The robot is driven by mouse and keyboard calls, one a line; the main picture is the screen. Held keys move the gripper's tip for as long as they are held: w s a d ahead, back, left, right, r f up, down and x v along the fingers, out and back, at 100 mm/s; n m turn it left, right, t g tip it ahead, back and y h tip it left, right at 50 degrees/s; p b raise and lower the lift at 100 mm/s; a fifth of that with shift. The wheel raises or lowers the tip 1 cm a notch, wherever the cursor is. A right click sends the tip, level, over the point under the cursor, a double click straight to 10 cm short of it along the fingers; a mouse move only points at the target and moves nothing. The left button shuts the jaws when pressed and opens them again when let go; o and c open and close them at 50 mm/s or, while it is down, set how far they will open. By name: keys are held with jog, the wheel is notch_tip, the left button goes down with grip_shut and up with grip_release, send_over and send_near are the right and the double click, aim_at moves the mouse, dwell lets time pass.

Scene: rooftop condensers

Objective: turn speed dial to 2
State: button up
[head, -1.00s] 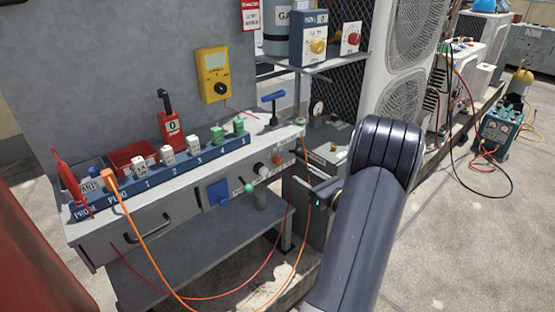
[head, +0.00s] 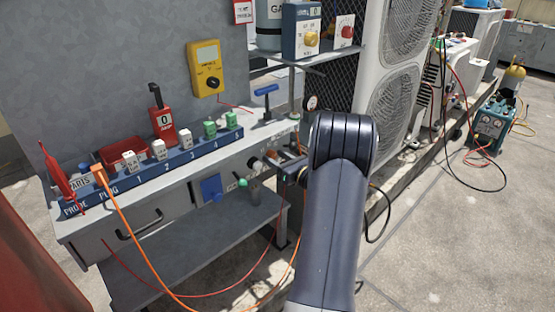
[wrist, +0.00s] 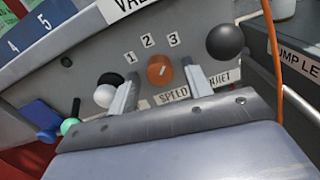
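The orange speed dial (wrist: 158,70) is on the panel in the wrist view, above a SPEED label (wrist: 173,97), with the numbers 1, 2 and 3 in an arc over it. I cannot clearly tell which number its mark points at. My gripper (wrist: 161,74) is open, with one finger on each side of the dial. The fingers appear apart from it, but contact is hard to judge.
Close beside the dial are a white knob (wrist: 105,94) at left and a black ball knob (wrist: 225,42) at right. A green knob (wrist: 69,126) and a blue panel (wrist: 40,118) are farther left. An orange cable (wrist: 272,50) hangs at right.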

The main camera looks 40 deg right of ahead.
jog(key=c, duration=0.9)
jog(key=shift+c, duration=0.2)
jog(key=shift+f+n+b, duration=0.1)
jog(key=shift+n+b, duration=0.2)
jog(key=shift+b, duration=0.15)
jog(key=shift+f+n+b, duration=0.15)
jog(key=shift+n+b, duration=0.75)
jog(key=shift+b, duration=0.35)
jog(key=n+b, duration=0.2)
jog(key=b, duration=0.1)
jog(key=n+b, duration=0.3)
jog(key=shift+b, duration=0.3)
jog(key=shift+n+b, duration=0.6)
jog(key=shift+b, duration=0.05)
jog(key=shift+r, duration=0.25)
